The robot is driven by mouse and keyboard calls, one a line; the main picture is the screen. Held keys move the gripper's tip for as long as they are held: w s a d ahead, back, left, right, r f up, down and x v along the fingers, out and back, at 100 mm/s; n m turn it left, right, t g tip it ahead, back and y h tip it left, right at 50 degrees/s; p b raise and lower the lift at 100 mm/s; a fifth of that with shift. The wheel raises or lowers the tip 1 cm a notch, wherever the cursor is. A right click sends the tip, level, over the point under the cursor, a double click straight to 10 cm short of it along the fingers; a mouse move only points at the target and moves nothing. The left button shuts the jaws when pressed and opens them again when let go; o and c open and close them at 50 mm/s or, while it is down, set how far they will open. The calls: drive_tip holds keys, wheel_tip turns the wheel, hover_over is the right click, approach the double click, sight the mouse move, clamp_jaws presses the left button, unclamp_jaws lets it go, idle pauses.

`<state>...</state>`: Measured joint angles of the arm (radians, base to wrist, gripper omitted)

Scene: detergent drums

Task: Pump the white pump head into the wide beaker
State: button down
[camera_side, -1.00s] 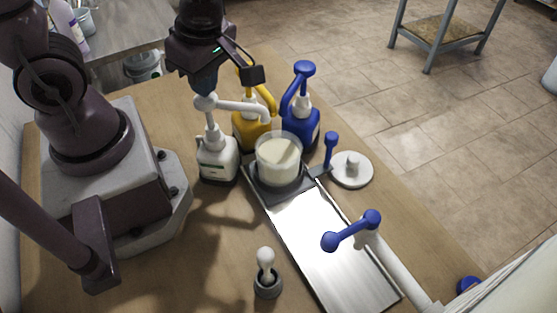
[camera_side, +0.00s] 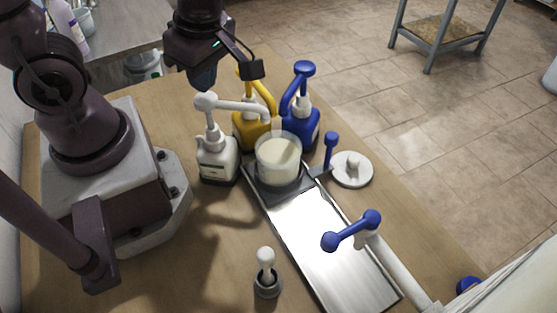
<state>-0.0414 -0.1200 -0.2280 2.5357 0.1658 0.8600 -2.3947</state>
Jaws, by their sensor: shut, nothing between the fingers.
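The white pump bottle (camera_side: 217,167) stands upright on the wooden table. Its white pump head (camera_side: 206,101) is raised, with the spout reaching right toward the wide beaker (camera_side: 279,160). The beaker is clear, holds a cream-white liquid, and sits on a dark plate at the far end of the metal track. My gripper (camera_side: 203,84) is shut and empty, just above and slightly left of the white pump head. A small gap seems to show between them.
A yellow pump bottle (camera_side: 250,130) and a blue pump bottle (camera_side: 300,125) stand behind the beaker. A white round lid (camera_side: 351,170) lies right of it. A blue-ended lever (camera_side: 350,231) crosses the metal track (camera_side: 325,255). A white-knobbed piece (camera_side: 266,277) stands in front.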

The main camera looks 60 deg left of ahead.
drive_tip(key=shift+r, duration=0.15)
idle(0.3)
wheel_tip(320, 180, up, 6)
idle(0.6)
wheel_tip(320, 180, up, 7)
drive_tip(key=a+m+t+h, duration=0.1)
drive_tip(key=m+t, duration=0.5)
drive_tip(key=m, duration=1.8)
drive_tip(key=shift+w+t+h, duration=0.3)
drive_tip(key=shift+h, duration=0.2)
